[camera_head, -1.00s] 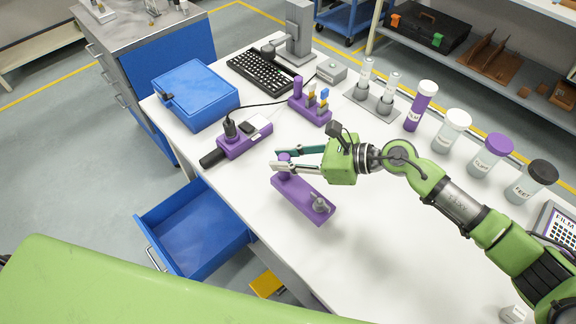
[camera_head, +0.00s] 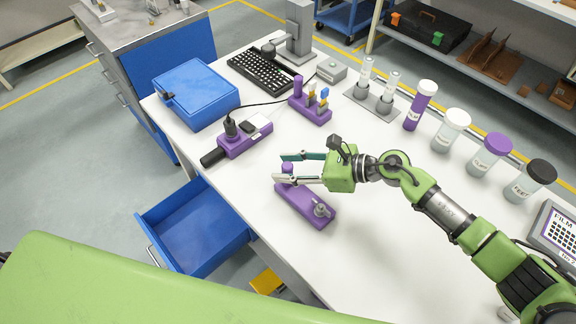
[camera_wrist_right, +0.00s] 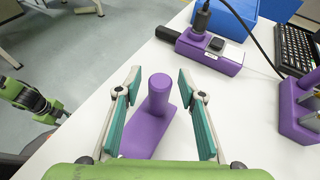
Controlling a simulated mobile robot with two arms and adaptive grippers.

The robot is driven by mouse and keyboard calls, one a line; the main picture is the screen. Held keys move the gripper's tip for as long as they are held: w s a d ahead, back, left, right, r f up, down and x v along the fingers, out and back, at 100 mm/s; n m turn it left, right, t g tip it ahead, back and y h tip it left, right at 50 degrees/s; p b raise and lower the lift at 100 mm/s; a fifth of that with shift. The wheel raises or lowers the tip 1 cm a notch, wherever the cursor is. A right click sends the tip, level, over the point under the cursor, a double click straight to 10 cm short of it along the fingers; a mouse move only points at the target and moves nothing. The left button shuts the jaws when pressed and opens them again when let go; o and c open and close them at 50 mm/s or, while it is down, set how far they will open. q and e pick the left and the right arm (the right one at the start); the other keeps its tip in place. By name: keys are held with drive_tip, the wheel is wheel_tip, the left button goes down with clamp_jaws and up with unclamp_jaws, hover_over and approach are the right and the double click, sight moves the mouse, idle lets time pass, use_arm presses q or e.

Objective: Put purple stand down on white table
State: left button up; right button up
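The purple stand (camera_head: 303,204) lies flat on the white table (camera_head: 375,235), near the front edge by the open drawer. It has an upright purple post at one end and a small grey piece at the other. My right gripper (camera_head: 279,168) is around the post end, with its fingers apart. In the right wrist view the purple post (camera_wrist_right: 159,95) stands between the two teal finger pads of the open gripper (camera_wrist_right: 157,92), with a gap on both sides.
A purple holder with a black plug (camera_head: 240,140) is left of the stand. Another purple stand (camera_head: 310,110) is behind it. Lidded bottles, such as the white-lidded one (camera_head: 451,132), stand at right. An open blue drawer (camera_head: 195,228) juts out in front.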

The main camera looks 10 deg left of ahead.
drive_tip(key=shift+r, duration=0.1)
drive_tip(key=shift+r+p, duration=0.25)
drive_tip(key=shift+p, duration=0.15)
drive_tip(key=b+v, duration=0.3)
drive_tip(key=v, duration=0.9)
drive_tip(key=shift+f, duration=0.15)
